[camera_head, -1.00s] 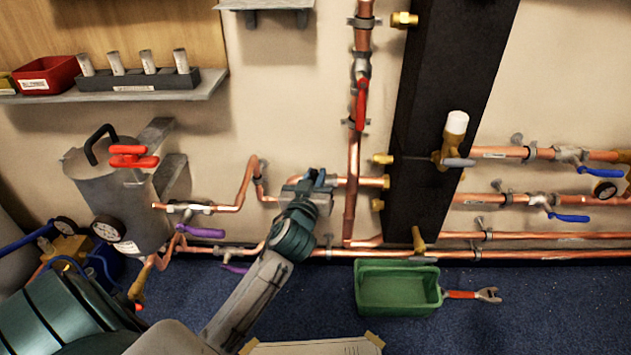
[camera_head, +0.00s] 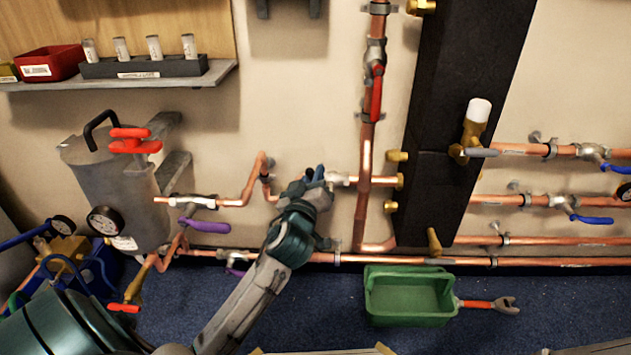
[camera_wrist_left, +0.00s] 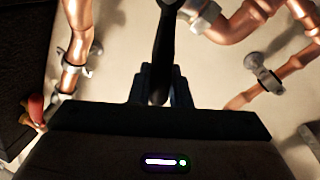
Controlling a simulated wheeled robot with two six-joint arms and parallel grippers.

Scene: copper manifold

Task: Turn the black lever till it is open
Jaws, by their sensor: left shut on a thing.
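The black lever (camera_wrist_left: 163,48) runs down from a valve at the top of the left wrist view. My left gripper (camera_wrist_left: 160,88) is shut on the lever, with a dark finger on each side of it. In the head view my left gripper (camera_head: 316,184) is at the short copper pipe run left of the tall dark column. There the gripper hides most of the lever and valve; a silver fitting (camera_head: 338,179) shows just to its right. How far the lever is turned cannot be told. My right gripper is not in view.
A red-handled valve (camera_head: 376,92) sits on the vertical pipe just right of my gripper. A purple lever (camera_head: 205,226) is to the left, near a grey tank (camera_head: 118,190). A green bin (camera_head: 408,296) stands on the floor below right.

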